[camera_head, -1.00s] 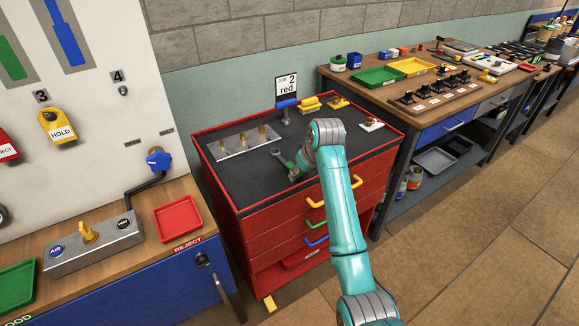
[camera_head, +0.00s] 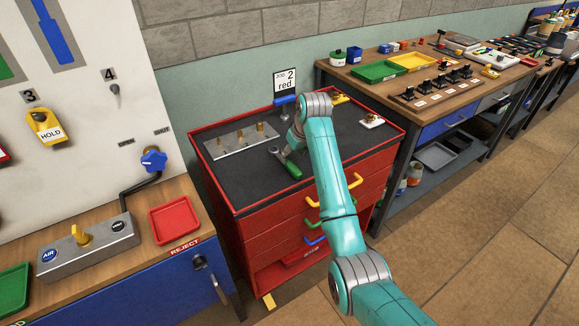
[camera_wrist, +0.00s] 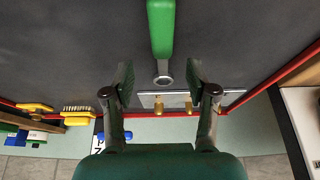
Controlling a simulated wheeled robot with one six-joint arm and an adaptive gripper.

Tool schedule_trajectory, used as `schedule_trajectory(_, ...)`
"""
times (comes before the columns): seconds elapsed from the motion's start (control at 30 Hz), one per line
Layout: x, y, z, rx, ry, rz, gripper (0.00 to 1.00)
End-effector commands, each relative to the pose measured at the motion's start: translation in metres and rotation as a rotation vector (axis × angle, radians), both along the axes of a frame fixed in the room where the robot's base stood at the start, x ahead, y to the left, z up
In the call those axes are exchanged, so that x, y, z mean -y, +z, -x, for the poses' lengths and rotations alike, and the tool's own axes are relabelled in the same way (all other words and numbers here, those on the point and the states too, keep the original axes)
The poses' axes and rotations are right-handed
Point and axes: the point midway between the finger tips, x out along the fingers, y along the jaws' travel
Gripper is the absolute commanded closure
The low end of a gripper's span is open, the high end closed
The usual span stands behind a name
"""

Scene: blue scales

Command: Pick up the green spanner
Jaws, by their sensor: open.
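The green spanner lies on the dark top of the red cabinet. In the head view its green handle (camera_head: 292,169) shows beside my gripper, with its grey metal head to the upper left. In the wrist view the green handle (camera_wrist: 160,28) comes down from the top edge, ending in a grey ring just ahead of the fingers. My gripper (camera_wrist: 161,84) is open and empty, its two fingers apart on either side of the line of the handle. The fingers do not touch the spanner. In the head view my arm hides part of the cabinet top.
A metal plate with brass pegs (camera_head: 240,141) lies left on the cabinet top (camera_head: 232,177). A blue-handled object (camera_head: 284,101) and a "2 red" sign (camera_head: 285,80) stand at the back. A white piece (camera_head: 371,121) lies right. Benches flank the cabinet.

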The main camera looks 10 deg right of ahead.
Motion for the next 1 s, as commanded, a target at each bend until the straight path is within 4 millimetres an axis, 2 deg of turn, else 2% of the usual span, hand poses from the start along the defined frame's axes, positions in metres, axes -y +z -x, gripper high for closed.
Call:
schedule_trajectory(0.33,-0.006,-0.042,-0.01,-0.001,0.0,0.0,0.43)
schedule_trajectory(0.67,-0.007,-0.048,-0.013,0.0,0.0,0.0,0.43)
schedule_trajectory(0.8,-0.007,-0.048,-0.013,0.0,0.0,0.0,0.78)
schedule_trajectory(0.9,-0.007,-0.048,-0.013,0.0,0.0,0.0,1.0)
schedule_trajectory(1.0,-0.007,-0.047,-0.013,0.001,0.0,0.0,1.0)
